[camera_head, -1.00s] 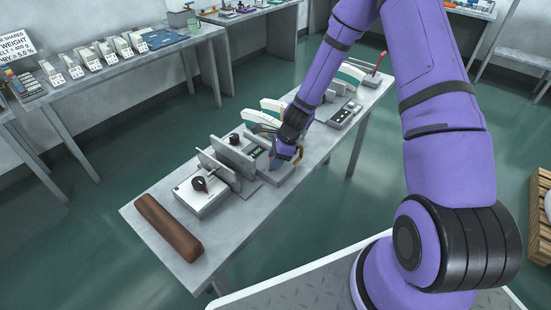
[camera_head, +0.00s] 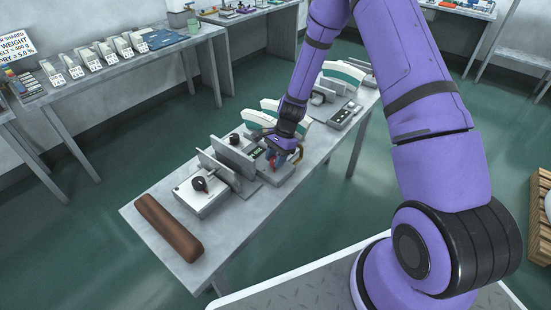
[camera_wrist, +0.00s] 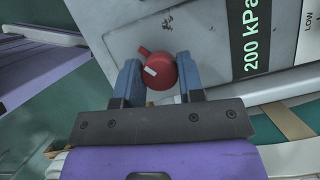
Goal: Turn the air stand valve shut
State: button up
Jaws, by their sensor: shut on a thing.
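The red valve knob (camera_wrist: 160,70) of the air stand shows in the wrist view, round with a short lever pointing up-left and a white mark. It sits on the grey face of the air stand (camera_wrist: 205,30), beside a green "200 kPa" display (camera_wrist: 248,38). My gripper (camera_wrist: 158,80) has its two blue fingers on either side of the knob, shut on it. In the head view my gripper (camera_head: 278,158) is at the middle of the bench, and the knob is mostly hidden by it.
The grey bench (camera_head: 150,245) carries a brown roll (camera_head: 168,228) at its near end and a white box with a black knob (camera_head: 200,190). Upright grey plates (camera_head: 232,158) stand close left of my gripper. White-and-green curved pieces (camera_head: 262,118) lie just behind it.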

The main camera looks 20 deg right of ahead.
jog(key=n+g, duration=0.1)
jog(key=n, duration=0.1)
jog(key=n+h, duration=0.1)
jog(key=n, duration=0.2)
jog(key=shift+w+n+g, duration=0.1)
jog(key=shift+n+g, duration=0.2)
jog(key=shift+g, duration=0.1)
jog(key=n+h, duration=0.1)
jog(key=n, duration=0.1)
jog(key=n+h, duration=0.1)
jog(key=n, duration=0.1)
jog(key=shift+a+n+g, duration=0.1)
jog(key=shift+n+g, duration=0.3)
jog(key=shift+n, duration=0.3)
jog(key=o, duration=0.9)
jog(key=v, duration=1)
jog(key=shift+w+r, duration=0.2)
jog(key=shift+r, duration=0.15)
